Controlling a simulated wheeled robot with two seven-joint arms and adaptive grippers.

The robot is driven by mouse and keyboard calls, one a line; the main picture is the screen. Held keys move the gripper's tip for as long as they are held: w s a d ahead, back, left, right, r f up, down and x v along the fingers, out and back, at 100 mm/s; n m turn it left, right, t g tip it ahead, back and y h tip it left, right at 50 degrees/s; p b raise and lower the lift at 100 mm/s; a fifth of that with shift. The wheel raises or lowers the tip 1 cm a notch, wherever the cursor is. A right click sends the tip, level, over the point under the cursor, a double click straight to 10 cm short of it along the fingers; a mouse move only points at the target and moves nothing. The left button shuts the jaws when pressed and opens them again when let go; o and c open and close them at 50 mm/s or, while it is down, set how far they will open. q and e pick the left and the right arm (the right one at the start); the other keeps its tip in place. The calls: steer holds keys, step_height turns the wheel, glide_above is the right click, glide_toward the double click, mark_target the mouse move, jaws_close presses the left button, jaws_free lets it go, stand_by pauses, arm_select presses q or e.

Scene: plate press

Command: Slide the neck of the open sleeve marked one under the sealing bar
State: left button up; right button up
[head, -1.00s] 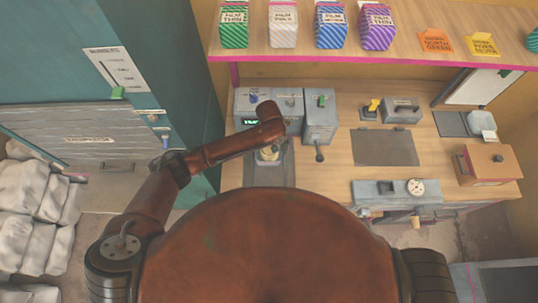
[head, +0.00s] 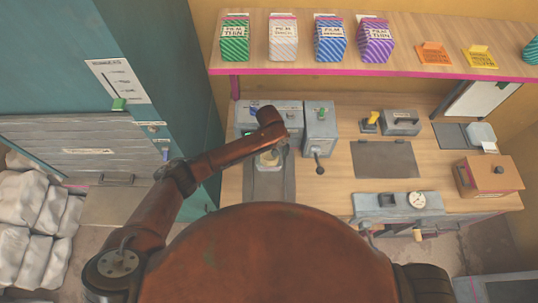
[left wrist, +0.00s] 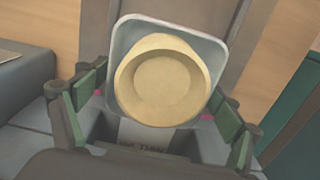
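In the left wrist view a pale yellow round dish-shaped piece (left wrist: 163,82) lies on a light grey square, rounded tray-like piece (left wrist: 123,48). A pale strip with partly hidden lettering (left wrist: 150,140) shows below it. The yellow piece also shows in the head view (head: 268,160), under my left gripper (head: 268,148). In the wrist view the green-padded fingers of my left gripper (left wrist: 160,112) are spread wide on both sides of the tray piece; a firm hold is not visible. No sleeve marked one can be made out, and the sealing bar cannot be identified. My right gripper is out of view.
A grey machine (head: 320,128) with a lever stands just right of my left gripper. A dark mat (head: 386,160) lies on the wooden counter, with a gauge unit (head: 398,203) in front. A brown box (head: 487,174) stands at right. Film cartons line the shelf (head: 390,62).

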arm_select(q)
steer(key=shift+o, duration=1.4)
steer(key=shift+w+r, duration=0.2)
steer(key=shift+w, duration=0.1)
steer(key=shift+a, duration=0.1)
steer(key=shift+w+r, duration=0.15)
steer(key=shift+r, duration=0.45)
steer(key=r, duration=0.7)
steer(key=s+r, duration=0.1)
steer(key=r, duration=0.2)
steer(key=shift+r, duration=0.25)
